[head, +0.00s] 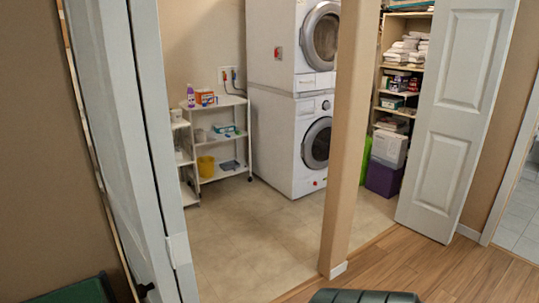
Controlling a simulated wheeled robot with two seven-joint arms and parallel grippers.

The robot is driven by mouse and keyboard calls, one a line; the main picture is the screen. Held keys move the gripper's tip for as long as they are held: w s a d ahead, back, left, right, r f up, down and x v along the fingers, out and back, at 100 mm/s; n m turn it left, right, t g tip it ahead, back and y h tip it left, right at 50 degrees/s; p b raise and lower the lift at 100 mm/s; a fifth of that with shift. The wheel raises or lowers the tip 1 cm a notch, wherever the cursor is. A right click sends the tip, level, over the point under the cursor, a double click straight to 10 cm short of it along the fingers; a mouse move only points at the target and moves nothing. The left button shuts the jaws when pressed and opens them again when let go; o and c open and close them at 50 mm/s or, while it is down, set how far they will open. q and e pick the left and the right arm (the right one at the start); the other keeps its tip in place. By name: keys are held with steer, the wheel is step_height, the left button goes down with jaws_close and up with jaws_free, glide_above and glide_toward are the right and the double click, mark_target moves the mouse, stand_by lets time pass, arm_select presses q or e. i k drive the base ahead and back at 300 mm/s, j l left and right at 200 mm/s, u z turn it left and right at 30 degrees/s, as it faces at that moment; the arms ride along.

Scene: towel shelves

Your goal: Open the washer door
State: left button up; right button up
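Two white front-loading machines stand stacked in the laundry room beyond the doorway. The lower machine (272,145) has a round grey-rimmed door (317,143) that looks shut. The upper machine (270,45) has a similar round door (320,38), partly cut by the wooden post and also looking shut. No label tells which one is the washer. Neither of my grippers shows in the head view, and both machines stand well away from me.
A beige post (350,140) divides the opening. White folding doors stand at the left (125,150) and right (458,110). A white shelf cart (220,140) stands left of the machines, and a linen shelf (403,80) at right. Tiled floor (250,240) before the machines is clear.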

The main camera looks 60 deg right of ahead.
mark_target(325, 124)
steer(key=z, duration=2.5)
steer(key=i+l+z, duration=0.15)
steer(key=i+l, duration=0.25)
steer(key=i+l+z, duration=0.2)
steer(key=i+l, duration=0.15)
steer(key=i, duration=0.2)
steer(key=i+l+z, duration=0.15)
steer(key=i+l, duration=0.15)
steer(key=i, duration=0.25)
steer(key=i+z, duration=0.1)
steer(key=i, duration=0.7)
steer(key=i+j+z, duration=0.1)
steer(key=i, duration=1.85)
steer(key=i+u, duration=0.75)
steer(key=i, duration=0.2)
